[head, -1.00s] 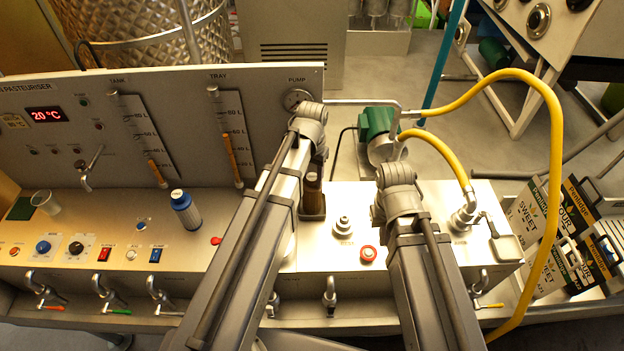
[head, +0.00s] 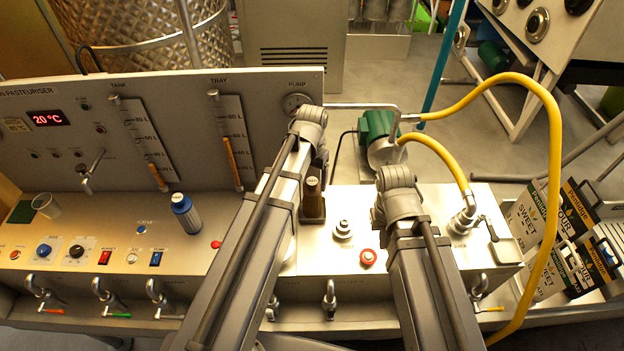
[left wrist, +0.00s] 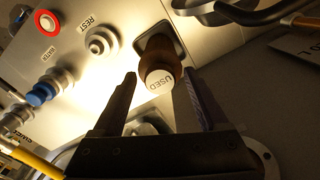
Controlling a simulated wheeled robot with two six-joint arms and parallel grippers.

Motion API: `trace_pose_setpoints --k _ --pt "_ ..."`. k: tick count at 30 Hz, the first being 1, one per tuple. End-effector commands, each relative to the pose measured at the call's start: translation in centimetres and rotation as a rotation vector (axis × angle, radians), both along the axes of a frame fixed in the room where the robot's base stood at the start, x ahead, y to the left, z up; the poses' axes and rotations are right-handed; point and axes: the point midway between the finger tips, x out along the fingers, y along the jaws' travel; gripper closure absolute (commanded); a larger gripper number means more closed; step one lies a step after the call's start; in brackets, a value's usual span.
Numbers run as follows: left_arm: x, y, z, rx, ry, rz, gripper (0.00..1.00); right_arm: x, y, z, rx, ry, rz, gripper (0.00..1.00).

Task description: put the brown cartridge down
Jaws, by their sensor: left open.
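The brown cartridge (head: 312,199) stands in a dark square socket on the steel deck, just below the end of my left arm in the head view. In the left wrist view the brown cartridge (left wrist: 159,52) has a pale end marked USED, facing the camera. My left gripper (left wrist: 160,75) is open, with one finger on either side of the cartridge and visible gaps between. My arm hides much of this gripper in the head view. My right gripper is hidden behind its own arm in the head view.
A yellow hose (head: 553,150) loops at the right.

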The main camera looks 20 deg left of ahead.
Motion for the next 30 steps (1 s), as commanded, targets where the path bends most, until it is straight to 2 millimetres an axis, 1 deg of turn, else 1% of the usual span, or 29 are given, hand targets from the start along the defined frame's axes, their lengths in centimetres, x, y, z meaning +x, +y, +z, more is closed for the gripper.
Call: trace_pose_setpoints --k 1,8,21,25,30 --pt "0.0 0.0 0.8 0.0 0.0 0.0 0.24 0.0 0.0 0.8 0.0 0.0 0.0 1.0" --pt "0.0 0.0 3.6 0.0 0.0 0.0 0.24 0.0 0.0 3.6 0.0 0.001 0.002 1.0" --pt "0.0 0.0 10.1 0.0 0.0 0.0 0.24 -0.1 0.0 10.1 0.0 0.004 -0.007 1.0" --pt "0.0 0.0 11.4 0.0 0.0 0.0 0.24 -0.1 0.0 11.4 0.001 0.003 -0.018 1.0" --pt "0.0 0.0 11.8 0.0 0.0 0.0 0.24 -0.1 0.0 11.8 0.001 0.003 -0.024 1.0"
